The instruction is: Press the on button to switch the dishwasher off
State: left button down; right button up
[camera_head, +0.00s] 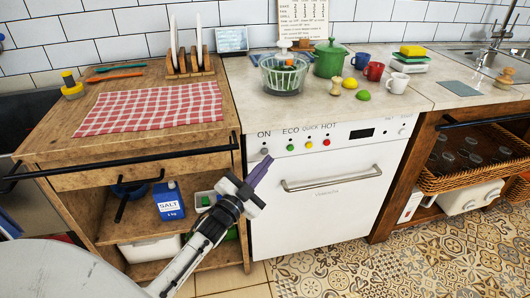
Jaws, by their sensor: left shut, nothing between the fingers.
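The white dishwasher (322,215) stands under the counter in the middle of the head view, with its door shut. Its top panel carries the labels ON, ECO, QUICK and HOT and a dark display (362,133). The grey on button (265,151) sits at the panel's left end, under the word ON. Green, yellow and red buttons follow to its right. My left gripper (265,164) is shut and empty, its purple fingertips pointing up just below the on button. I cannot tell whether the tips touch it. My right gripper is not in view.
A wooden cabinet (75,181) with a dark front rail stands left of the dishwasher, with a blue salt carton (168,201) on its shelf. A horizontal handle (331,181) crosses the dishwasher door. Bowls, mugs and a green pot (329,60) stand on the counter above.

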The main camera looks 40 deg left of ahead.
pick_arm(q)
jog(key=s+d+p, duration=0.1)
jog(key=s+d, duration=0.2)
jog(key=shift+d+p, duration=0.25)
jog(key=shift+p, duration=0.1)
dwell(0.7)
